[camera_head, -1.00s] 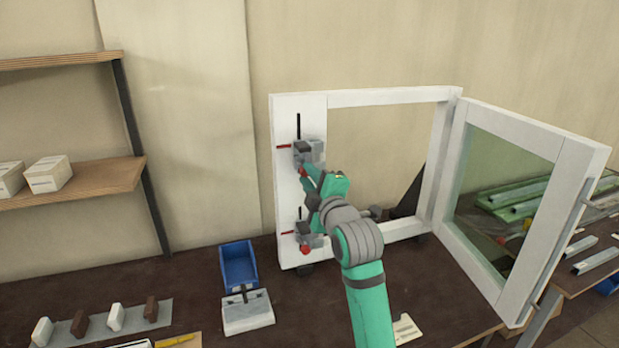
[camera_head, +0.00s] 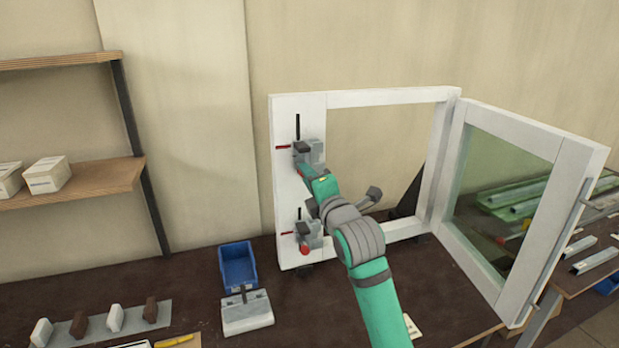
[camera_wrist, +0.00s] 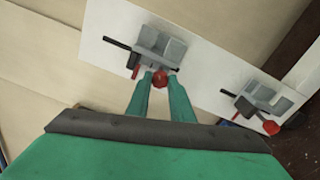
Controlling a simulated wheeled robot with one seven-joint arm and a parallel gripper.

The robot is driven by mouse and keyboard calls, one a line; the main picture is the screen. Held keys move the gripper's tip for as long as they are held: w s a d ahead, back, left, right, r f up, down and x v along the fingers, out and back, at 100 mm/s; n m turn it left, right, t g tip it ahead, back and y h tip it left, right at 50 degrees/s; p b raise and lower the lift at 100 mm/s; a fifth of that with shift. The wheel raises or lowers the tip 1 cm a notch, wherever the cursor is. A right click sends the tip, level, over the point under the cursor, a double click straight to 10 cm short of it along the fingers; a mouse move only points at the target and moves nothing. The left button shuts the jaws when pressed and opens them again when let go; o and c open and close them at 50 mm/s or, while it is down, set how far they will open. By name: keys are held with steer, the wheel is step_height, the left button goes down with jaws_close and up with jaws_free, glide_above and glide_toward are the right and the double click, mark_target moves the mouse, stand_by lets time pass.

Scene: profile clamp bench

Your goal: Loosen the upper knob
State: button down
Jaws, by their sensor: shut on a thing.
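The upper clamp (camera_head: 308,152) is a grey block on the white left post of the frame, with a black rod above it and a red pin at its left. Its red upper knob (camera_wrist: 160,78) shows in the wrist view between the fingertips of my gripper (camera_wrist: 159,76). My gripper is shut on this knob. In the head view my gripper (camera_head: 308,172) reaches the clamp from below right and hides the knob. The lower clamp (camera_head: 308,232) with its red lower knob (camera_head: 304,250) sits further down the same post; this knob (camera_wrist: 271,127) also shows at the right in the wrist view.
The white frame (camera_head: 385,97) stands on the dark bench, its glazed door (camera_head: 510,195) swung open to the right. A blue bin (camera_head: 238,265) and a grey-white block (camera_head: 247,313) stand left of the frame. Several small blocks lie on a grey mat (camera_head: 78,330) at the front left.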

stand_by(0.3)
steer(key=c, duration=1.6)
jaws_free()
steer(key=shift+o, duration=0.2)
steer(key=shift+s, duration=0.1)
steer(key=v, duration=1)
steer(key=shift+s, duration=0.35)
